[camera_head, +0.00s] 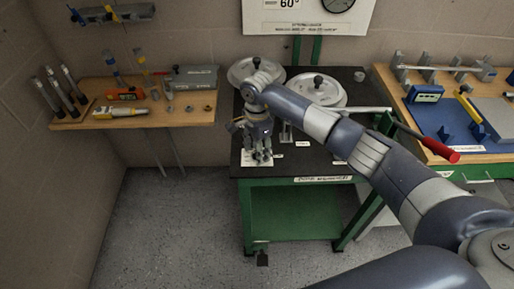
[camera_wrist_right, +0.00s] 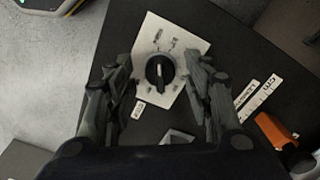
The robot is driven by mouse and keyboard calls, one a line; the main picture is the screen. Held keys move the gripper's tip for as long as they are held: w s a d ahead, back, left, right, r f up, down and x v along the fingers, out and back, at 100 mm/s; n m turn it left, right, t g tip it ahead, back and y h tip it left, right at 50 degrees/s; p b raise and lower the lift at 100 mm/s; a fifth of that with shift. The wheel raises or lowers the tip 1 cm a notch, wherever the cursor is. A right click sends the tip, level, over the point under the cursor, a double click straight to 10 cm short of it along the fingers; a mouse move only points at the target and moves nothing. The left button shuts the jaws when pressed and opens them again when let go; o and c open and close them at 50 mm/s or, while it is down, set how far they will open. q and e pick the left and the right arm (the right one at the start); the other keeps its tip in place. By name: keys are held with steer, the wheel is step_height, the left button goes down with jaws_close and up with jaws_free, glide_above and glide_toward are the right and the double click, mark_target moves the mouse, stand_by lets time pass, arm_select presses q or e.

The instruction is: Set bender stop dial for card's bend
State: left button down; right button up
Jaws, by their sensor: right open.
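The stop dial (camera_wrist_right: 160,72) is a round black knob with a pale pointer line on a white marked plate (camera_wrist_right: 185,42). Its plate also shows in the head view (camera_head: 249,161), at the front left of the bender table (camera_head: 300,168). My right gripper (camera_head: 259,158) points down over the dial and largely hides it there. In the right wrist view my right gripper (camera_wrist_right: 161,68) is open, one finger on each side of the knob, with gaps to both. The card (camera_head: 300,18) on the wall reads 60° and has a dark round picture. My left gripper is not in view.
Two round grey discs (camera_head: 316,90) with black knobs stand on the bender table. A long lever with a red handle (camera_head: 440,154) reaches out to the right. A tool-laden wooden shelf (camera_head: 175,118) is at left, and a bench with a blue mat (camera_head: 440,124) at right.

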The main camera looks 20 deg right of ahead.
steer(key=c, duration=1.1)
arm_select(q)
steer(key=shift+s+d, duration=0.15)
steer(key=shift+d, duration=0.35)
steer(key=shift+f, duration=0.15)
